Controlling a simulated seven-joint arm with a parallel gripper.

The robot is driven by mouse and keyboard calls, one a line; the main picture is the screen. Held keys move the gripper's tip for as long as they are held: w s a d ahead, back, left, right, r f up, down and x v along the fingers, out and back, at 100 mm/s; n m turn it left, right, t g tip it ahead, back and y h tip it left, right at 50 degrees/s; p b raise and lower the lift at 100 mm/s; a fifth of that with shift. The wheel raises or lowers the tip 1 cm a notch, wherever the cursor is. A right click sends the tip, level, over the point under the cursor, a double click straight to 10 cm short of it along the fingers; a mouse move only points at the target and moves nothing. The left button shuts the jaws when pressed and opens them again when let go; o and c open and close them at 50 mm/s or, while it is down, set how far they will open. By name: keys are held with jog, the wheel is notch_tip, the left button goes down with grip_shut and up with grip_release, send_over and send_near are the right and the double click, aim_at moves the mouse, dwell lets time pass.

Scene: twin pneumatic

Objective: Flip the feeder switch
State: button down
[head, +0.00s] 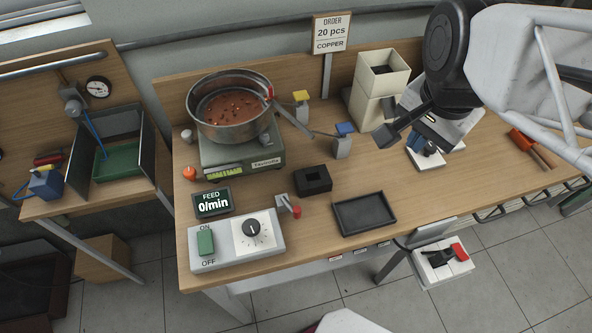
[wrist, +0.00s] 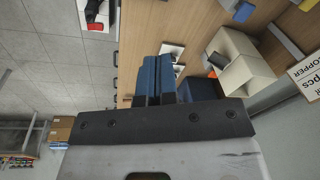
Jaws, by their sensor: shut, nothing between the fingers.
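The feeder control box (head: 268,252) is a light grey block at the front left of the bench in the head view. It bears a green rocker switch (head: 205,242) between the labels ON and OFF, and a black dial (head: 252,227). I cannot tell which way the rocker is tipped. The FEED display (head: 213,203) behind it reads 0/min. My gripper (head: 428,152) is over the right part of the bench, far from the switch. Its blue fingers are together and empty in the wrist view (wrist: 152,72). The switch is not in the wrist view.
A black square block (head: 313,180) and a black tray (head: 364,214) lie right of the box. A cream hopper (head: 378,80) stands behind. A red-switched box (head: 442,262) hangs at the front edge.

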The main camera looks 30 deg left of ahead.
jog(key=s+a+f+m, duration=0.1)
jog(key=s+a+m, duration=0.15)
jog(key=a, duration=0.85)
jog(key=m+g, duration=0.1)
jog(key=m, duration=0.2)
send_over(200, 231)
notch_tip(200, 231, down, 7)
jog(key=shift+r+h, duration=0.15)
jog(key=shift+h, duration=0.25)
notch_tip(200, 231, down, 14)
jog(key=shift+f, duration=0.1)
dwell(0.6)
jog(key=shift+w+f+g, duration=0.1)
jog(key=shift+f+g, duration=0.05)
jog(key=shift+g, duration=0.15)
dwell(0.4)
